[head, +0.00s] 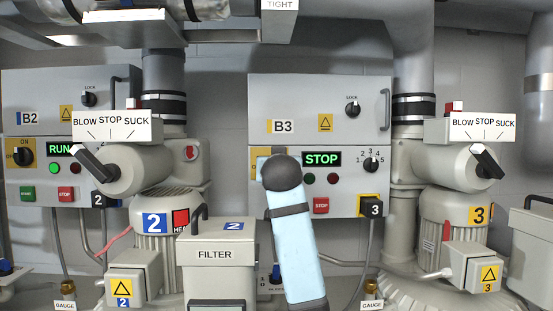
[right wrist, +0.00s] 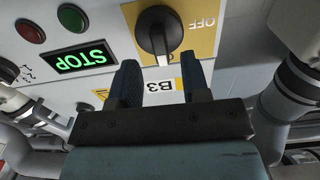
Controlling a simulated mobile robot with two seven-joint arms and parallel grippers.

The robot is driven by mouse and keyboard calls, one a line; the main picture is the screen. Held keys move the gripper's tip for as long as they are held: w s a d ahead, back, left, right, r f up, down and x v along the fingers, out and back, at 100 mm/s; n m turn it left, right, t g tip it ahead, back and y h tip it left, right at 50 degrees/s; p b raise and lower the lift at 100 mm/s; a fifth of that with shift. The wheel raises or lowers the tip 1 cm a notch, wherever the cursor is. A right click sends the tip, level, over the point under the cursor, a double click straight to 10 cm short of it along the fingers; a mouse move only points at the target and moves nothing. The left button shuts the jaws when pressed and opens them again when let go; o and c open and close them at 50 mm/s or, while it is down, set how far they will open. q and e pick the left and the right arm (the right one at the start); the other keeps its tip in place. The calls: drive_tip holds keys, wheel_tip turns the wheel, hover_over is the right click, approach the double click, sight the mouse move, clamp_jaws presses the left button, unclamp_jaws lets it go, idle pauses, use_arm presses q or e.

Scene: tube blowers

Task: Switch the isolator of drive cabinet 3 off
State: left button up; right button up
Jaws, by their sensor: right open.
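Drive cabinet 3 (head: 345,190) is a grey box marked B3 with a green STOP display (head: 321,159). In the head view my right arm covers its isolator, and only part of the yellow plate (head: 263,152) shows. In the right wrist view, upside down, the isolator (right wrist: 155,32) is a black rotary handle on the yellow plate. Its handle lies upright in the picture, across from the OFF mark at its right. My right gripper (right wrist: 163,75) is open and empty. Its fingertips are just below the handle, one to each side; contact cannot be told. My left gripper is out of view.
Cabinet B2 (head: 60,180) with a lit RUN display stands at the left. Blowers 2 (head: 155,222) and 3 (head: 480,215), with BLOW/STOP/SUCK levers, flank cabinet 3. A filter box (head: 215,255) stands in front, left of my arm. A selector knob (head: 371,165) sits right of the STOP display.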

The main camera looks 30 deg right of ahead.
drive_tip(key=x, duration=0.3)
drive_tip(key=shift+a+f+p, duration=0.1)
drive_tip(key=shift+p, duration=0.2)
drive_tip(key=shift+s, duration=0.1)
drive_tip(key=shift+c, duration=0.6)
clamp_jaws()
